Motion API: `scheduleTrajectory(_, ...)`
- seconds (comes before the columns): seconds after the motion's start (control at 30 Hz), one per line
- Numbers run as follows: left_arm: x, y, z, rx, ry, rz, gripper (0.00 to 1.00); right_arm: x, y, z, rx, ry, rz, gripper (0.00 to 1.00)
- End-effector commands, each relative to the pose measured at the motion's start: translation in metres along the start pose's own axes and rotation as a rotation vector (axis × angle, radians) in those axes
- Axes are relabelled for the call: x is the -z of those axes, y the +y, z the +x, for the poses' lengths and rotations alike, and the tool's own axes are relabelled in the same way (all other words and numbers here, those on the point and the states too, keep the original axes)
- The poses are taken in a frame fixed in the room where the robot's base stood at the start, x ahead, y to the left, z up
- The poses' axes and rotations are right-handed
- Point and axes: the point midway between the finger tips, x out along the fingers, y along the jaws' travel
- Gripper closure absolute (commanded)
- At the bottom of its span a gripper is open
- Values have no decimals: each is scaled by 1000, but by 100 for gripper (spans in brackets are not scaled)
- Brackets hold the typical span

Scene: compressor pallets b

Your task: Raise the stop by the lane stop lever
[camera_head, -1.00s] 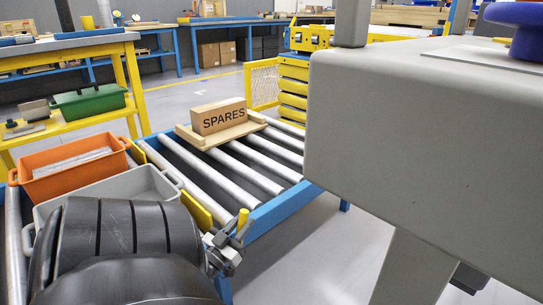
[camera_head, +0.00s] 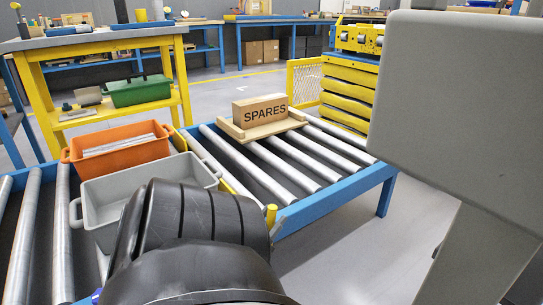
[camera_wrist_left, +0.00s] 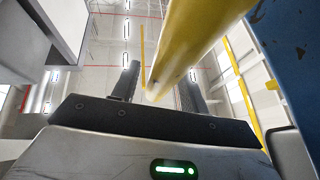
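A yellow upright lever end (camera_head: 271,213) shows at the near corner of the blue roller lane (camera_head: 335,190), just past my black left arm. A yellow strip (camera_head: 225,178) runs along the lane's left side; I cannot tell whether it is the stop. In the left wrist view my left gripper (camera_wrist_left: 160,74) has its two dark fingers apart. A thick yellow rod (camera_wrist_left: 195,40) slants from the upper right down to the gap between them. I cannot tell whether it touches a finger. The arm hides most of this gripper in the head view. My right gripper is not seen.
A SPARES block (camera_head: 265,108) lies on a wooden tray on the rollers. A large grey box-shaped body (camera_head: 460,110) blocks the right side. Floor shows beyond the lane.

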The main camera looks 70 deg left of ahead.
Motion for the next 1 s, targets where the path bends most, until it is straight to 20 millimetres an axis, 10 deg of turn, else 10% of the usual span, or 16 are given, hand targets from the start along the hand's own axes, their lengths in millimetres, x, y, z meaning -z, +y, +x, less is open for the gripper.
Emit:
scheduleTrajectory(0.43,0,0,-14,2,-3,0,55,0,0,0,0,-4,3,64)
scheduleTrajectory(1.0,-2,0,-138,1,-2,0,55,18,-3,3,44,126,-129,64)
